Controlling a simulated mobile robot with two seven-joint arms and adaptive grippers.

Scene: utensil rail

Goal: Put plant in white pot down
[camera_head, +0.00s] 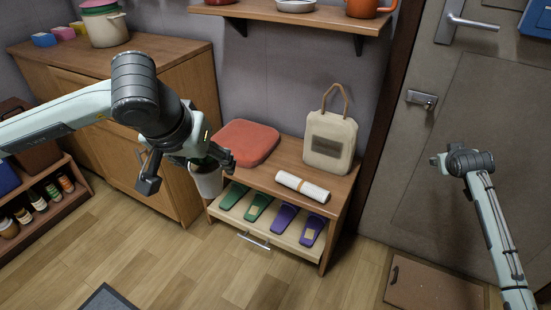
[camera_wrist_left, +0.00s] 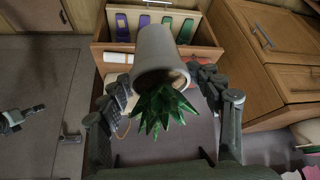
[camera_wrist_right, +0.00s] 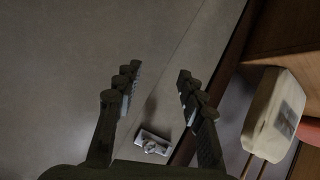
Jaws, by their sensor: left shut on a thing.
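The plant in the white pot (camera_wrist_left: 155,50) is held by my left gripper (camera_wrist_left: 162,82), whose fingers close on the pot's sides. Its green spiky leaves (camera_wrist_left: 160,108) show in the left wrist view. In the head view the pot (camera_head: 207,182) hangs in front of the bench's left end, and my left gripper (camera_head: 190,170) mostly hides the plant. My right gripper (camera_wrist_right: 157,75) is open and empty, in front of the grey door.
The wooden bench (camera_head: 335,184) carries a red cushion (camera_head: 246,142), a rolled white sheet (camera_head: 302,187) and a beige bag (camera_head: 330,142). Its drawer (camera_head: 285,240) is pulled out with green and purple slippers. A wooden cabinet (camera_head: 180,62) stands left, and a shelf (camera_head: 300,14) hangs above.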

